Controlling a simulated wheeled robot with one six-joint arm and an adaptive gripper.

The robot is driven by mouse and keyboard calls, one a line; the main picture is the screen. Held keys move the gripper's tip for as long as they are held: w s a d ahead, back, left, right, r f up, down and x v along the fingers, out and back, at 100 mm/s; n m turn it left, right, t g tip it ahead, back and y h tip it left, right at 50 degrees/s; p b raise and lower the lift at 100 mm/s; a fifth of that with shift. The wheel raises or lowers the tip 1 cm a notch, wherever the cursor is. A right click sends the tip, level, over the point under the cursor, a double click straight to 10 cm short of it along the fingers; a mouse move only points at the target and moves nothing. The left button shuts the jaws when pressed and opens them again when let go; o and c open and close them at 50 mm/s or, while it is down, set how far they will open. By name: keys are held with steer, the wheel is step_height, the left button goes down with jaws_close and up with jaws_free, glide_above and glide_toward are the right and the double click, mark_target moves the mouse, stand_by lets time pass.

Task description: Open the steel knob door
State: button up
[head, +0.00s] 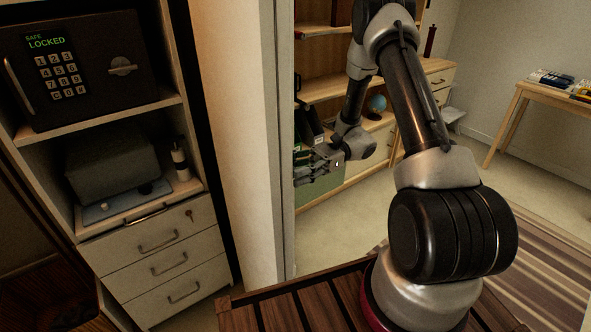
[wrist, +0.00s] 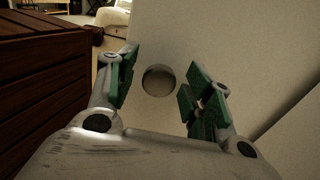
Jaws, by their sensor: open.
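In the wrist view a round steel knob (wrist: 158,80) stands out from a pale flat surface (wrist: 230,45), which looks like the door. My gripper (wrist: 161,72) is open, with its green-padded fingers to the left and right of the knob. The knob appears between them, with a visible gap to each finger; how deep it sits between the pads I cannot tell. In the head view my gripper (head: 312,166) is beyond the edge of a pale upright panel (head: 235,130). The knob cannot be seen there.
A shelf unit with a locked safe (head: 75,65) and drawers (head: 160,245) stands at the left. Behind my arm is a wooden bookcase (head: 320,85). A small table (head: 515,105) stands at the right back. Open carpet (head: 350,215) and a striped rug (head: 545,255) lie around my arm.

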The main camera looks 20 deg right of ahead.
steer(key=shift+d, duration=0.1)
steer(key=v, duration=1.1)
steer(key=shift+w+d, duration=0.15)
steer(key=shift+d, duration=0.2)
